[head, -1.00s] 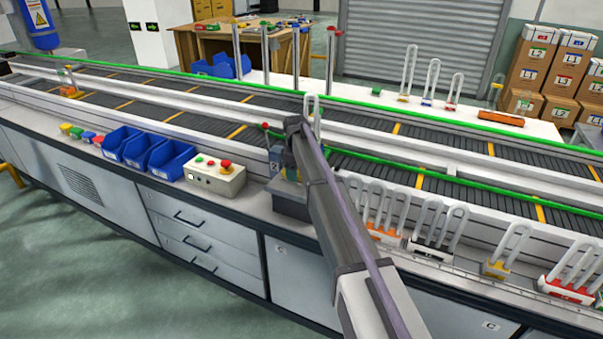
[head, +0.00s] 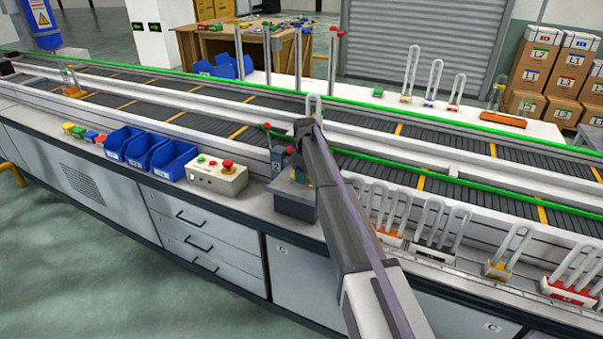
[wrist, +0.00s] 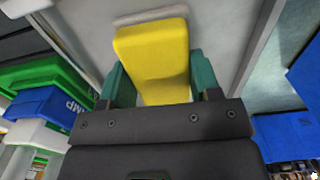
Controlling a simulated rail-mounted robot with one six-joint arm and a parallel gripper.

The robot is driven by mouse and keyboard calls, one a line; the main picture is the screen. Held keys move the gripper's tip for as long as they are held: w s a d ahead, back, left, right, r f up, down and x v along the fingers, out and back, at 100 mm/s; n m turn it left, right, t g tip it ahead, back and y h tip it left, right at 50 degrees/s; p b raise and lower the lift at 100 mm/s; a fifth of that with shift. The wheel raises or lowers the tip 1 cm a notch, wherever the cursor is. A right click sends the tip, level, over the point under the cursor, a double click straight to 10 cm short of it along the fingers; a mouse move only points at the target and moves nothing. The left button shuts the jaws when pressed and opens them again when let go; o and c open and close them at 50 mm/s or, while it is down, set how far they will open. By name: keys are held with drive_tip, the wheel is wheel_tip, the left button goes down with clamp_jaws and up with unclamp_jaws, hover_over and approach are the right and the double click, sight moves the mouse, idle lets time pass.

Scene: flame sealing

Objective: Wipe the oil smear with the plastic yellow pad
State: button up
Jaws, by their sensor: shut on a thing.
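My gripper (wrist: 162,85) is shut on the yellow pad (wrist: 155,50), which sits between its two teal fingers in the wrist view. The pad is over or against a pale grey surface (wrist: 220,25); contact cannot be told. A light beige-grey bar lies just beyond the pad's far edge. In the head view my gripper is mostly hidden behind my arm, by the grey box on the bench's front ledge, right of the control box. I cannot make out the oil smear in either view.
A control box (head: 218,177) with a red button and blue bins (head: 172,160) stand left of my arm. Padlock-like shackled pieces (head: 440,240) line the ledge to the right. A conveyor (head: 200,112) with green rails runs behind. A grey box (head: 295,203) is beside my arm.

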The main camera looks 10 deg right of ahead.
drive_tip(key=shift+s+d, duration=0.85)
drive_tip(key=shift+d, duration=0.2)
drive_tip(key=shift+w+a+r, duration=0.1)
drive_tip(key=shift+w+a, duration=0.65)
drive_tip(key=shift+a, duration=0.2)
drive_tip(key=shift+w+a+f, duration=0.1)
drive_tip(key=shift+w+a, duration=0.6)
drive_tip(key=shift+a, duration=0.3)
drive_tip(key=shift+w+a+r, duration=0.1)
drive_tip(key=shift+w+a, duration=0.65)
drive_tip(key=shift+a, duration=0.2)
drive_tip(key=shift+s+d, duration=0.95)
drive_tip(key=shift+d, duration=0.2)
drive_tip(key=shift+s+d, duration=0.6)
drive_tip(key=shift+d, duration=0.3)
drive_tip(key=shift+s+d, duration=0.6)
drive_tip(key=shift+d, duration=0.3)
drive_tip(key=shift+w+a, duration=0.7)
drive_tip(key=shift+a, duration=0.3)
drive_tip(key=shift+w+a, duration=0.7)
drive_tip(key=shift+a, duration=0.25)
drive_tip(key=shift+w+a, duration=0.7)
drive_tip(key=shift+a, duration=0.3)
wheel_tip(320, 180, up, 6)
drive_tip(key=p, duration=0.6)
